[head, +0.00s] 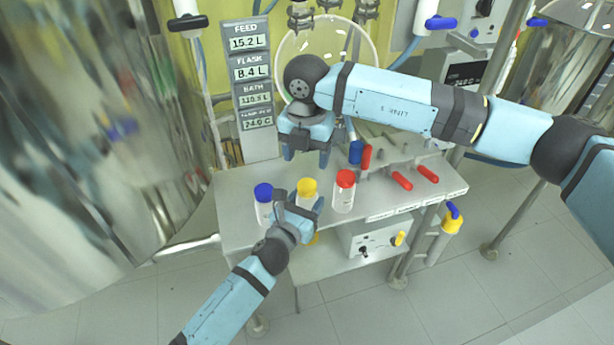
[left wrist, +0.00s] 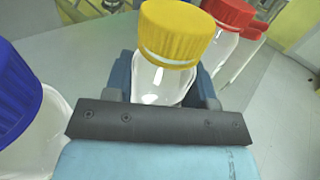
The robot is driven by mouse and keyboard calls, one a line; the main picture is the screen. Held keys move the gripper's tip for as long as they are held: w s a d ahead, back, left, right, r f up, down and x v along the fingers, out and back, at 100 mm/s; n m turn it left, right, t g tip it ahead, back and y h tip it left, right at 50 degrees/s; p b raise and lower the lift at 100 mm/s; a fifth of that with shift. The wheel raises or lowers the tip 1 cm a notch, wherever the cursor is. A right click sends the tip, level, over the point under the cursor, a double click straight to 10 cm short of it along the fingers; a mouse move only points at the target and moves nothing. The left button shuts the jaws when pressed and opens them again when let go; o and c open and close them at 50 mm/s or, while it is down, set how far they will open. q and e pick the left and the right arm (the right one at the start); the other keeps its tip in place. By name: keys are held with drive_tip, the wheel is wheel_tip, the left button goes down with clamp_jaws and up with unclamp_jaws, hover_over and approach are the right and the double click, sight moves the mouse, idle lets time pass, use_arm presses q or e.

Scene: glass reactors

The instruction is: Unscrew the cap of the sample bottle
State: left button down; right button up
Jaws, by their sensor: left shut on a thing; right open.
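Three clear bottles stand in a row near the front left of the bench, with a blue cap, a yellow cap and a red cap. My left gripper (head: 296,211) is shut on the yellow-capped bottle (head: 307,197), low on its body. In the left wrist view the yellow cap (left wrist: 177,32) sits on this bottle (left wrist: 160,82) above my fingers. I cannot tell which bottle is the sample bottle. The blue-capped bottle (head: 264,204) is on the left and the red-capped bottle (head: 344,192) on the right. My right gripper (head: 306,154) is open and empty, behind and above the bottles.
The grey bench (head: 235,200) carries red-handled parts (head: 402,181) and a blue piece (head: 356,152) at the right. A display panel (head: 249,75) and a round glass vessel (head: 330,38) stand behind. A large shiny vessel (head: 90,130) fills the left. A control box (head: 372,240) sits below.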

sight(307, 184)
drive_tip(key=n, duration=1.1)
drive_tip(key=shift+f+n, duration=0.1)
drive_tip(key=shift+n, duration=0.3)
drive_tip(key=shift+f, duration=3.95)
drive_tip(key=c, duration=0.9)
drive_tip(key=n, duration=0.5)
drive_tip(key=shift+n, duration=0.4)
drive_tip(key=shift+r, duration=0.2)
drive_tip(key=shift+r, duration=0.95)
